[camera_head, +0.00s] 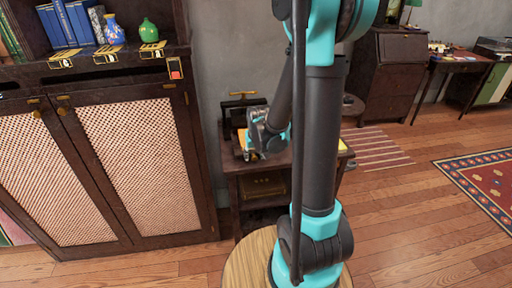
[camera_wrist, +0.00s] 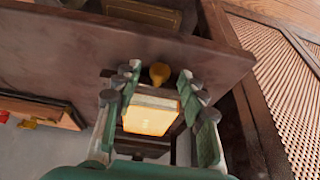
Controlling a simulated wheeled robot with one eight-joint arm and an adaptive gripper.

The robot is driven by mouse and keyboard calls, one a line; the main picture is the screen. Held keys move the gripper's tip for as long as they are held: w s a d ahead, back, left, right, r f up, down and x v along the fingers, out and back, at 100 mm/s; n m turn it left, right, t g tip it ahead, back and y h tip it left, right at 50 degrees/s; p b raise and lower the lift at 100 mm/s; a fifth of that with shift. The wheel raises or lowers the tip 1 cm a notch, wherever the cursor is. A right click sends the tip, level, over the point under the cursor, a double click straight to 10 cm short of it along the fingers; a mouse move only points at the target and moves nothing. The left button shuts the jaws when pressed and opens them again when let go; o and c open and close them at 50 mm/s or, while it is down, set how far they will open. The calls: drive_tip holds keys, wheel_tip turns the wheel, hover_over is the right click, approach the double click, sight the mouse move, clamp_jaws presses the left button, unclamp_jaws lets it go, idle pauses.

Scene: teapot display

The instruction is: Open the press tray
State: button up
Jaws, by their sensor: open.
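A dark press (camera_head: 238,108) with a brass-coloured top bar stands on a small dark side table (camera_head: 232,168). My gripper (camera_head: 258,143) is at the press, over the tabletop; its fingers are small and partly hidden in the head view. In the wrist view my gripper (camera_wrist: 158,76) is open, with fingers on both sides of a gold knob (camera_wrist: 159,72) on a dark brown edge. A pale yellow block (camera_wrist: 150,117) lies between the fingers nearer the camera. Contact with either cannot be told. The press tray cannot be made out clearly.
A dark cabinet (camera_head: 118,150) with mesh doors stands left of the side table, its shelf holding books and two vases. My arm hides part of the table's right side. Wooden floor (camera_head: 400,215) lies open to the right, with a striped rug (camera_head: 372,150).

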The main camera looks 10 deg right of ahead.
drive_tip(key=v, duration=1.1)
drive_tip(key=shift+s, duration=0.15)
drive_tip(key=s+d+f, duration=0.2)
drive_tip(key=s+f, duration=0.1)
drive_tip(key=s, duration=0.4)
drive_tip(key=s+d+f, duration=0.2)
drive_tip(key=s+f, duration=0.2)
drive_tip(key=s, duration=0.3)
drive_tip(key=shift+s, duration=0.4)
drive_tip(key=shift+d+f, duration=0.1)
